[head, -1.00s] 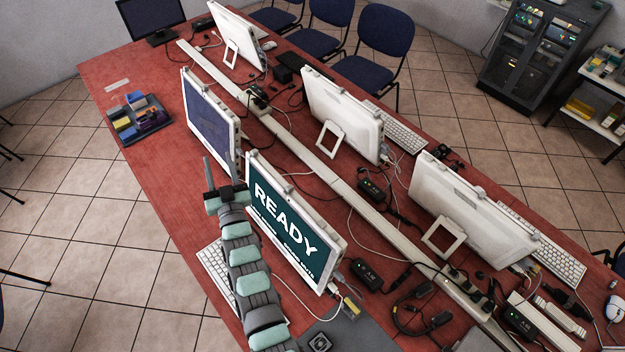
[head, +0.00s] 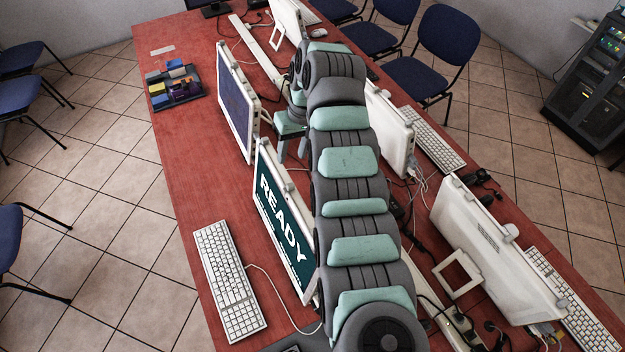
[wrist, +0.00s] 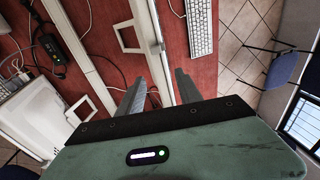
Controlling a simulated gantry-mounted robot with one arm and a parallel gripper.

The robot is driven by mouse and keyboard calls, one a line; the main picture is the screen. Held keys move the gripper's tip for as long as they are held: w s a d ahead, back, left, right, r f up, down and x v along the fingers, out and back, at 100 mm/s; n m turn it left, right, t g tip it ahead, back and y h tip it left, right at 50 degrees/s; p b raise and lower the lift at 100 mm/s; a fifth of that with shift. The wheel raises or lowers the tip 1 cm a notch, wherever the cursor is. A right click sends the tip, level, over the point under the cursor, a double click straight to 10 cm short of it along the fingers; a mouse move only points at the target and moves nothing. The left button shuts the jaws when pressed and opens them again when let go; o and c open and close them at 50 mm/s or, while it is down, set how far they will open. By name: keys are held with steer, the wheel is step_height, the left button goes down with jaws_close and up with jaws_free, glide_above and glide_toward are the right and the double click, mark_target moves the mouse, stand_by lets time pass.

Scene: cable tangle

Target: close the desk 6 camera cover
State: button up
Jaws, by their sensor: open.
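No desk number is legible, so I cannot tell which monitor is desk 6. A monitor with a blue screen (head: 238,100) and one showing READY (head: 285,222) face left; small camera parts on their top edges are too small to tell open from covered. My gripper (head: 292,150) is open and empty, pointing down between and just right of these two monitors. In the wrist view, my gripper (wrist: 160,92) has both fingers apart, with the thin top edge of a monitor (wrist: 152,30) running toward the gap. Whether they touch is unclear.
White-backed monitors (head: 490,250) stand along the right side. A white keyboard (head: 228,280) lies front left, and a tray of coloured items (head: 175,88) far left. A power adapter (wrist: 47,48) and cables lie on the red desk. The left strip of desk is mostly clear.

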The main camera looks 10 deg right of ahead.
mark_target(292, 186)
steer(key=shift+g, duration=0.5)
steer(key=s+f, duration=0.1)
steer(key=f, duration=0.2)
steer(key=s+f+p, duration=0.1)
steer(key=f, duration=0.2)
steer(key=s+f+p, duration=0.1)
steer(key=f, duration=0.2)
steer(key=shift+a+f, duration=0.25)
steer(key=shift+a, duration=0.1)
steer(key=shift+c, duration=0.3)
jaws_close()
stand_by(0.4)
